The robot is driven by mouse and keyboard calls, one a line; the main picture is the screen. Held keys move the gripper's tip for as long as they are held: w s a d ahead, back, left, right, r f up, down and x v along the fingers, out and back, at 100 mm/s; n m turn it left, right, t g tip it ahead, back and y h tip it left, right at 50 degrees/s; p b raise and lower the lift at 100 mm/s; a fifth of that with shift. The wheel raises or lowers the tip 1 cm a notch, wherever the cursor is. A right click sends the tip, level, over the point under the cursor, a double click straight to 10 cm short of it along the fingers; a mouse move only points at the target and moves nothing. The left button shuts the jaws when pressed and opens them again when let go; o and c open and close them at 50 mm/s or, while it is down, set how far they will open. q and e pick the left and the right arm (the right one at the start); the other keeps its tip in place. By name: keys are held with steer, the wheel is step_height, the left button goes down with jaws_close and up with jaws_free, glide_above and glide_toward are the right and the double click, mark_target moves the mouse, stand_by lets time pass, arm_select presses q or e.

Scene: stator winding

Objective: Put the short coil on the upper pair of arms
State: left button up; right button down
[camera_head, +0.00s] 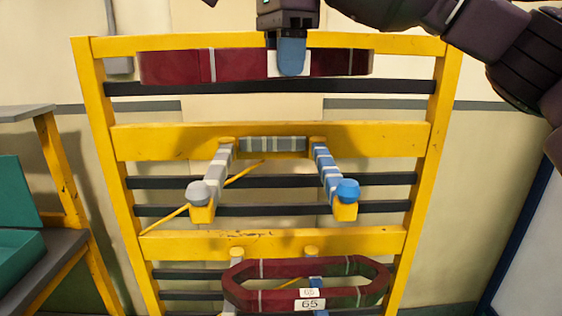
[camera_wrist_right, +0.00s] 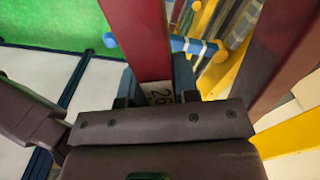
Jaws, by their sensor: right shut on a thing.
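The dark red coil (camera_head: 178,66) that I take as the short coil is held by my right gripper (camera_head: 290,55), seen edge-on in front of the rack's top rail. In the wrist view, its red side (camera_wrist_right: 140,38) and a partly hidden white label (camera_wrist_right: 160,94) lie between my blue-grey fingers (camera_wrist_right: 158,85). The upper pair of arms, a grey-striped left arm (camera_head: 215,172) and a blue-striped right arm (camera_head: 327,172), shows empty and lower in the picture than the coil. The blue arm (camera_wrist_right: 190,45) also shows in the wrist view. My left gripper is out of view.
Another dark red coil (camera_head: 372,271), labelled 65, hangs on the lower pair of arms. The yellow rack (camera_head: 95,110) has dark crossbars. A table with a teal box (camera_head: 18,252) stands at the left. A blue-edged panel (camera_head: 530,255) is at the right.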

step_height(320, 180, down, 16)
steer(key=shift+r, duration=0.25)
stand_by(0.5)
steer(key=shift+f, duration=0.1)
steer(key=c, duration=0.9)
jaws_free()
steer(key=shift+o, duration=0.2)
